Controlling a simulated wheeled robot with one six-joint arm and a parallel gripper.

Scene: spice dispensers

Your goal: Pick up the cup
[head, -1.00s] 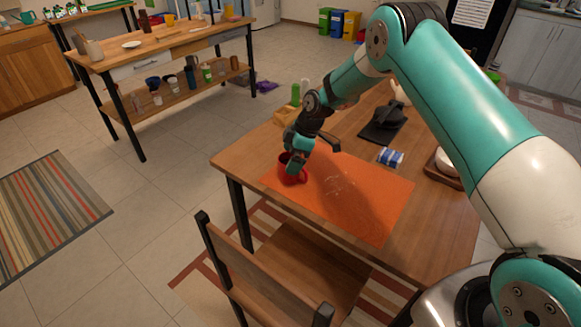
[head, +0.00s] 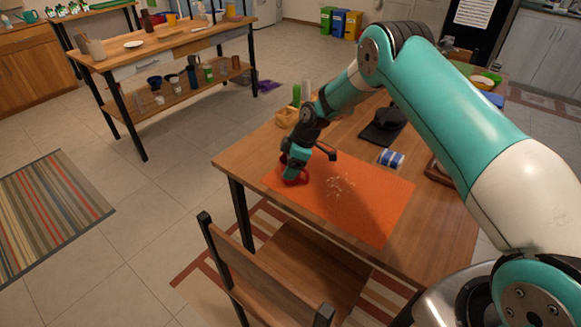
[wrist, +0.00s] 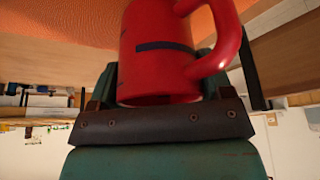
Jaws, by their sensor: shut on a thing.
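A red cup with a handle and a dark band (wrist: 158,55) fills the middle of the wrist view, between the fingers of my gripper (wrist: 160,90). Its handle points right in that view. In the head view the red cup (head: 295,181) shows only as a strip of red below my gripper (head: 294,168), at the left corner of the orange mat. The gripper is shut on the cup and hides most of it from the head camera. I cannot tell whether the cup still touches the mat.
The orange mat (head: 370,205) lies on the wooden table (head: 240,155), with small white specks on it. A blue and white item (head: 391,158) and a dark object (head: 384,125) lie behind it. A wooden chair (head: 270,270) stands at the near edge.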

